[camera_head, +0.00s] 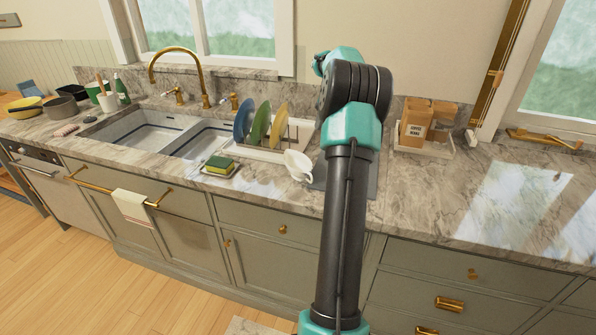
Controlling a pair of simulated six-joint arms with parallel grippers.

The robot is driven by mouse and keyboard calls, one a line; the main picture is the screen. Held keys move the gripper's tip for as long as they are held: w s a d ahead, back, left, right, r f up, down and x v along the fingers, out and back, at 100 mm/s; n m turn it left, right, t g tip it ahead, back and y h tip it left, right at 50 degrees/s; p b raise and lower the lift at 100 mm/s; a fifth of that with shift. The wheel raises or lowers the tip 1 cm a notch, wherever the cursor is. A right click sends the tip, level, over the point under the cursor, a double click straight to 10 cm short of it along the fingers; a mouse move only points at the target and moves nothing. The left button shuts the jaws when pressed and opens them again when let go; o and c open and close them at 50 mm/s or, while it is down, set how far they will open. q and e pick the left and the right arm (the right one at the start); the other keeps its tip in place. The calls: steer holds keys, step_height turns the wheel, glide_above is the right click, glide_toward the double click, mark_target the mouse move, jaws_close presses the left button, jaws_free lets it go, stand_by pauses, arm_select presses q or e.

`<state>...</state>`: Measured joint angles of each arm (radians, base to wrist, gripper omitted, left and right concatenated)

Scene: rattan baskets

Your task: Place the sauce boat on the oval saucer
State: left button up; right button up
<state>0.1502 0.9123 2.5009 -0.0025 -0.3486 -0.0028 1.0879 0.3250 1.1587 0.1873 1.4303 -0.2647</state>
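The white sauce boat (298,165) shows just left of my raised arm, near the front of the marble counter. It looks tilted, and I cannot tell whether it rests on the counter or is held. One of my arms, teal and black, rises through the middle of the view and hides the counter behind it. Neither of my gripper's fingers show; the end of this arm is hidden behind its own links. I cannot make out the oval saucer.
A dish rack (268,152) with a blue plate (243,122), a green plate (261,124) and a yellow plate (279,121) stands left of the arm. A sponge (220,165) lies by the sink (145,130). Boxes (416,120) stand at right. The right counter is clear.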

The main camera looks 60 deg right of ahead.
glide_above(307, 165)
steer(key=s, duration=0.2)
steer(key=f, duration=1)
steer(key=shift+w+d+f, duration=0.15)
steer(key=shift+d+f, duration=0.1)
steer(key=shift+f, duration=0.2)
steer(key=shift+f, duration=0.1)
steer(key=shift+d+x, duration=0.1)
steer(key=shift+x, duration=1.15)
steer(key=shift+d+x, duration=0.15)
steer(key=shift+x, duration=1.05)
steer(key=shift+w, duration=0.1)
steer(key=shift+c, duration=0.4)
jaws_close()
